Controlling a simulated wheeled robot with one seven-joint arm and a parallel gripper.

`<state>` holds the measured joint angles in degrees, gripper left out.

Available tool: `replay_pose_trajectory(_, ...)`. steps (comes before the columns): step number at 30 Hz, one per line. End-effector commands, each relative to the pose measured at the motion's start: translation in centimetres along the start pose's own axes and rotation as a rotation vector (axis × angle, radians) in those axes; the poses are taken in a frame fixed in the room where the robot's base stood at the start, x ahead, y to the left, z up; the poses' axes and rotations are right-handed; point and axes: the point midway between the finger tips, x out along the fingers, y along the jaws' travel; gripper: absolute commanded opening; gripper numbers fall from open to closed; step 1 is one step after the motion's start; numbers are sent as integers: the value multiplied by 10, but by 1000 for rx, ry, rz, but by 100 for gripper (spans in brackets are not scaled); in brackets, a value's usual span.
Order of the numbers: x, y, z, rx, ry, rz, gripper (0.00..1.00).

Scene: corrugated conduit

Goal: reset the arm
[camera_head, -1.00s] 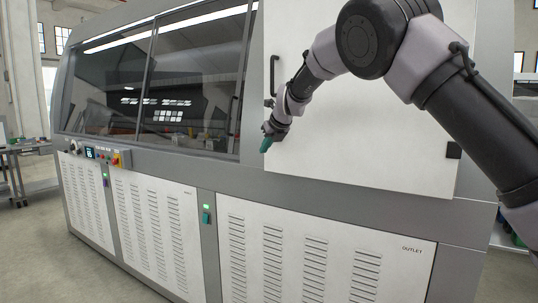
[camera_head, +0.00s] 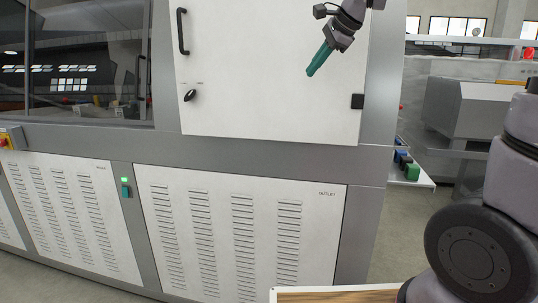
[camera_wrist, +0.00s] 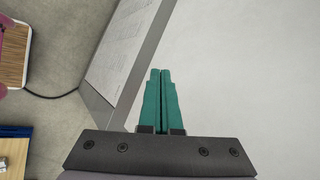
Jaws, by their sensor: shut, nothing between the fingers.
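My gripper (camera_head: 318,59) has teal fingers and hangs in front of the white upper door of the machine, pointing down and to the left. In the wrist view the two fingers (camera_wrist: 160,72) lie side by side, shut, with nothing between them. The arm's upper part leaves the top of the head view, and a dark round joint of mine shows at the lower right.
The grey and white machine (camera_head: 150,140) fills the left and middle, with a door handle (camera_head: 182,31), a knob (camera_head: 190,95) and a green-lit switch (camera_head: 125,188). A wood-topped surface (camera_head: 335,296) is at the bottom. Floor (camera_head: 408,215) shows right of the machine.

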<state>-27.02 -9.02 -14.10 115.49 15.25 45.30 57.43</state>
Motion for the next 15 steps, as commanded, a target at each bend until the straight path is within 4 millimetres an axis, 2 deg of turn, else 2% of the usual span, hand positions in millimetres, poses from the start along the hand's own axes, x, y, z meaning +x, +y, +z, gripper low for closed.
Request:
replay_pose_trajectory(1, -25, 21, -11, -90, 19, -9, 0)
replay_pose_trajectory(6, -80, 96, -32, -450, 100, 11, 0)
replay_pose_trajectory(9, -100, 141, -40, -649, 157, 44, 0)
replay_pose_trajectory(12, -111, 178, -45, -809, 204, 87, 0)
replay_pose_trajectory(15, -116, 202, -48, -920, 237, 124, 0)
